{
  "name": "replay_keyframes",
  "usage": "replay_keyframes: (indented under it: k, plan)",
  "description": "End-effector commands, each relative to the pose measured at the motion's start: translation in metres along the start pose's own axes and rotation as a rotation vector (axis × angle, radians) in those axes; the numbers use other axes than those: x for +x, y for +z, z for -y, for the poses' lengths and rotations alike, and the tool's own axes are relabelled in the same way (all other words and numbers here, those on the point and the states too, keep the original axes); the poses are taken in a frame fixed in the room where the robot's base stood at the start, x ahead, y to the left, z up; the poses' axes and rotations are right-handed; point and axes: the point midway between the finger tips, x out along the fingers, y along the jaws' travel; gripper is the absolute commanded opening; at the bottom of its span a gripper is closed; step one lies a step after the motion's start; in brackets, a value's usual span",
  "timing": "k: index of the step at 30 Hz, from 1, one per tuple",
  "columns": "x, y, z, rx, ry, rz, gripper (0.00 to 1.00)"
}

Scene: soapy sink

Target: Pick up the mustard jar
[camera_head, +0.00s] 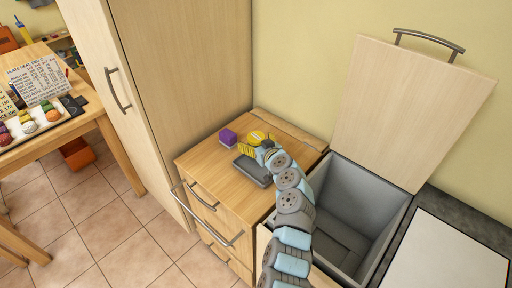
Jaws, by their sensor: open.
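A small yellow thing (257,137), probably the mustard jar, is on the wooden cabinet top near its back. Its far side shows, but my gripper covers part of its near side. My gripper (255,148) is at the end of my blue and grey arm, just in front of and over it. The fingers are open, with yellow parts showing on the left. I cannot tell whether the jar is between the fingers or just beyond them, or whether they touch it.
A purple block (228,137) sits left of the gripper. A dark grey flat thing (252,171) lies just below it on the wooden top (215,175). A grey open bin (362,205) with a raised lid (410,105) is at the right. A tall cabinet (185,70) stands behind left.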

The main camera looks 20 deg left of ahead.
Motion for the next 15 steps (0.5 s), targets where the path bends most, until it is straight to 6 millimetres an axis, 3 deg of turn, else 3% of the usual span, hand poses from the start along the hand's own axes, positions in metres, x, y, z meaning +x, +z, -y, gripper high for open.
replay_keyframes:
  k: [7, 15]
  plan:
    - [0.0007, -0.0005, -0.0002, 0.000, 0.000, -0.001, 0.97]
    - [0.0006, -0.0007, -0.0002, 0.000, 0.000, -0.001, 0.24]
